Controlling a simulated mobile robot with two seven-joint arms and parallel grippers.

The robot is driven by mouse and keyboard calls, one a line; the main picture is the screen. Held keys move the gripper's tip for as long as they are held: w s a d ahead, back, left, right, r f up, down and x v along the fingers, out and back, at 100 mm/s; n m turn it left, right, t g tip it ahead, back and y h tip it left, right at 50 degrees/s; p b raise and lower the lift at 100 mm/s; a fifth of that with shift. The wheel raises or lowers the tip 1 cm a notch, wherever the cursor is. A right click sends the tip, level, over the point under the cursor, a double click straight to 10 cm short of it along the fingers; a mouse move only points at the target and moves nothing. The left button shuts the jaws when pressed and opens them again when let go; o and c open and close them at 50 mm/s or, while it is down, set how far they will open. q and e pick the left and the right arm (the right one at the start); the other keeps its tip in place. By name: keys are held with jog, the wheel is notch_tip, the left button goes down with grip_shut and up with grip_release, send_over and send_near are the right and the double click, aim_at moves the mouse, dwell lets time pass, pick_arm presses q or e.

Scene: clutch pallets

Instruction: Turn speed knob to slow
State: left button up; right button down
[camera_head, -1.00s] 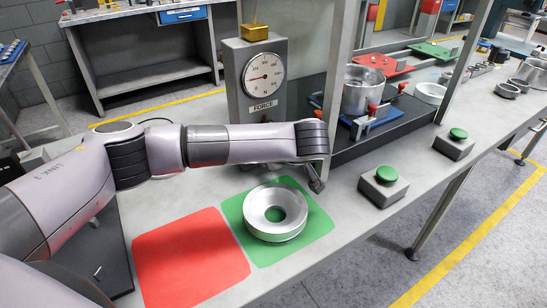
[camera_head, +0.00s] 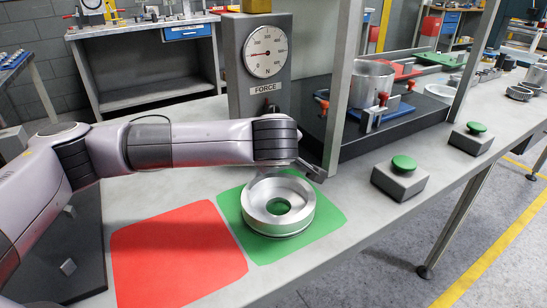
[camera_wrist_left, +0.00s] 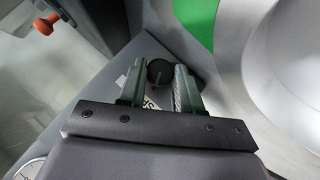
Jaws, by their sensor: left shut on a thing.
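A small dark round knob (camera_wrist_left: 160,71) with a pale line on its face sits between the fingers of my left gripper (camera_wrist_left: 157,86) in the left wrist view. The gripper is shut on the knob. A white label (camera_wrist_left: 150,102) beside it is mostly covered by the fingers, and its wording cannot be read. In the head view my left gripper (camera_head: 312,170) is low over the bench, behind the metal ring, and the knob is hidden there. My right gripper is not in view.
A silver ring part (camera_head: 279,228) lies on the green mat (camera_head: 328,222), beside a red mat (camera_head: 180,260). A force gauge (camera_head: 265,52) stands behind my arm. Green buttons (camera_head: 403,163) (camera_head: 477,127) are on the right. A press post (camera_head: 343,90) rises close to the gripper.

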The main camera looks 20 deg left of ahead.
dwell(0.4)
pick_arm(q)
jog(key=o, duration=1)
jog(key=shift+o, duration=0.2)
jog(key=shift+v, duration=3.6)
